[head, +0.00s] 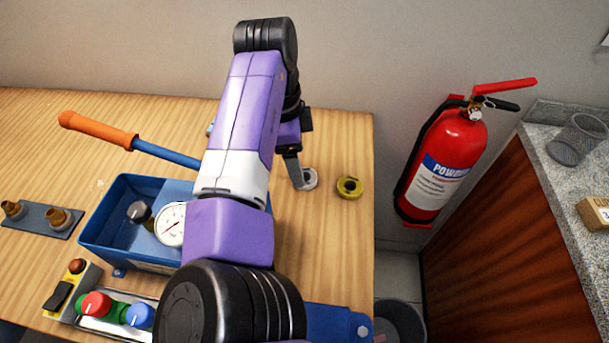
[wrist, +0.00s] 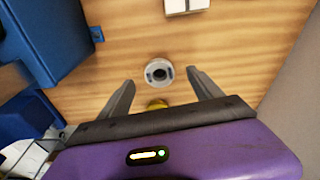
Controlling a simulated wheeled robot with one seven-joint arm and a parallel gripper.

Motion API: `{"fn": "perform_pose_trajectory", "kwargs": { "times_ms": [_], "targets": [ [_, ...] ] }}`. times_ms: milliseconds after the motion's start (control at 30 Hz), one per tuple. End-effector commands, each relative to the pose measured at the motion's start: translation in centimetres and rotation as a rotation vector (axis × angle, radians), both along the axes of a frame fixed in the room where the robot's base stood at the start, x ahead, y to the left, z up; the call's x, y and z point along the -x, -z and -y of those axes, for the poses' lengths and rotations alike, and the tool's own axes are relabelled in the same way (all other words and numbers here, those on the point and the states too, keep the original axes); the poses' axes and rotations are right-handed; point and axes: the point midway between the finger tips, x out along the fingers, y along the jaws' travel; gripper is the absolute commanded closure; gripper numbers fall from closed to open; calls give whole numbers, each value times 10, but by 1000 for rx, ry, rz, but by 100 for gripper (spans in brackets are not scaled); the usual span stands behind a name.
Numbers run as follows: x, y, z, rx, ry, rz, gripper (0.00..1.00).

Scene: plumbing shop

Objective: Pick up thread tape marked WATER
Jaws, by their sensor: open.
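A grey-white tape roll (head: 310,179) lies flat on the wooden bench near its right end. A yellow tape roll (head: 349,187) lies just to its right. No WATER marking is legible on either. My gripper (wrist: 160,77) is open and points down, with the grey-white roll (wrist: 159,72) showing between its fingertips in the wrist view. The yellow roll (wrist: 157,104) shows nearer the palm there, partly hidden by it. In the head view a finger overlaps the left side of the grey-white roll. I cannot tell the height gap; nothing is held.
A blue bin (head: 100,243) with a gauge (head: 171,226) stands left of my arm. An orange-handled tool (head: 98,129) lies behind it. A fire extinguisher (head: 442,165) hangs on the wall beyond the bench's right edge. The bench around the yellow roll is clear.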

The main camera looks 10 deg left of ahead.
Motion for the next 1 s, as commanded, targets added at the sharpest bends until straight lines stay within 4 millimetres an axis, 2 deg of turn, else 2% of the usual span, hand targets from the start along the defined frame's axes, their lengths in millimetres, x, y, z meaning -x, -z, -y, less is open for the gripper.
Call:
{"fn": "perform_pose_trajectory", "kwargs": {
  "times_ms": [133,300,567,667,900,1000],
  "targets": [
    [1,20,11,1,2,-2,25],
    [1,39,13,1,0,-2,25],
    [0,42,14,1,0,0,25],
    [0,42,14,1,0,0,41],
    [0,42,14,1,0,0,88],
    [0,42,14,1,0,0,90]
  ]
}}
